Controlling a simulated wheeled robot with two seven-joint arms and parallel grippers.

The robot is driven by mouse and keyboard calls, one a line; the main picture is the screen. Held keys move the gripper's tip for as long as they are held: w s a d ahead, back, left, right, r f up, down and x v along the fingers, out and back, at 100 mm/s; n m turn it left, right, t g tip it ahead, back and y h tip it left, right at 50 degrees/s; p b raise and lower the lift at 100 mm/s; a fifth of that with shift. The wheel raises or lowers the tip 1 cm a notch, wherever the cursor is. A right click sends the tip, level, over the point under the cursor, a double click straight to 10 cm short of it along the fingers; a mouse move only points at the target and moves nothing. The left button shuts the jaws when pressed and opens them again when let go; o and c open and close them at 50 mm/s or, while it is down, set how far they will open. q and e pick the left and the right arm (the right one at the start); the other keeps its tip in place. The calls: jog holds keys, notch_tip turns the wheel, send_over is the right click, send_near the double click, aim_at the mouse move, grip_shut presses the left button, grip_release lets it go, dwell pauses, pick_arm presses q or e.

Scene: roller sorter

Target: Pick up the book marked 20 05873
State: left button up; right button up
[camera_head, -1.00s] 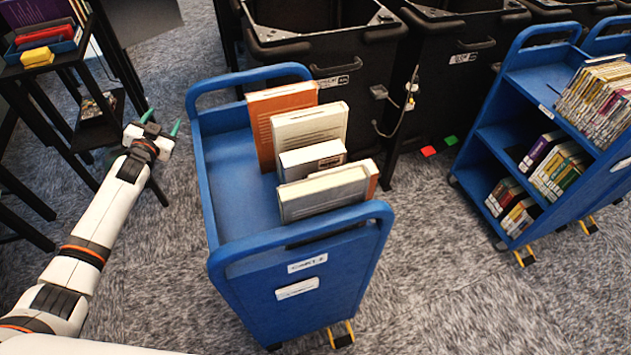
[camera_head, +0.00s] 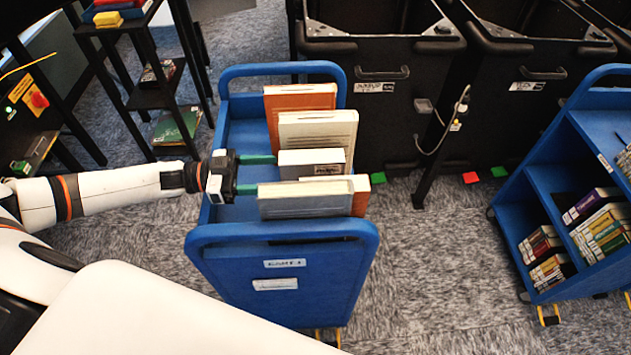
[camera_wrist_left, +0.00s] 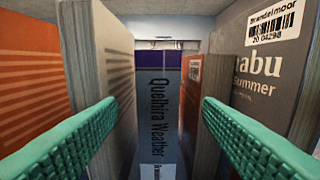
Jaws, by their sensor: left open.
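Several books stand in a row on the top of a blue cart (camera_head: 306,265). No label reading 20 05873 is legible. My left gripper (camera_head: 258,174) is open at the left side of the row, one green finger on each side of a low, pale-topped book (camera_head: 311,157). In the left wrist view, a dark book with a purple top, titled "Quelhira Weather" (camera_wrist_left: 158,110), stands between the open fingers (camera_wrist_left: 158,125); its lower label is cut off. A grey-brown book (camera_wrist_left: 270,80) at right is labelled 20 04298. My right gripper is not in view.
Taller books (camera_head: 318,130) and an orange book (camera_head: 300,96) stand behind the low one, and a wide pale book (camera_head: 305,198) stands in front. Black bins (camera_head: 390,115) are beyond the cart. A second blue cart (camera_head: 545,190) is at right.

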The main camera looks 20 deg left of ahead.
aim_at(300, 170)
pick_arm(q)
jog(key=x, duration=0.2)
jog(key=p+x, duration=0.1)
jog(key=x, duration=0.2)
jog(key=p+x, duration=0.1)
jog(key=x, duration=0.1)
jog(key=shift+w+d+r, duration=0.1)
jog(key=shift+w+r, duration=0.05)
jog(key=shift+r, duration=0.15)
jog(key=shift+w+d+f, duration=0.1)
jog(key=shift+w+d, duration=0.05)
jog(key=shift+d, duration=0.2)
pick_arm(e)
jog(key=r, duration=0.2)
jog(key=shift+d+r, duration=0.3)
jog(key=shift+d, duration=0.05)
pick_arm(q)
jog(key=shift+c, duration=0.2)
grip_shut()
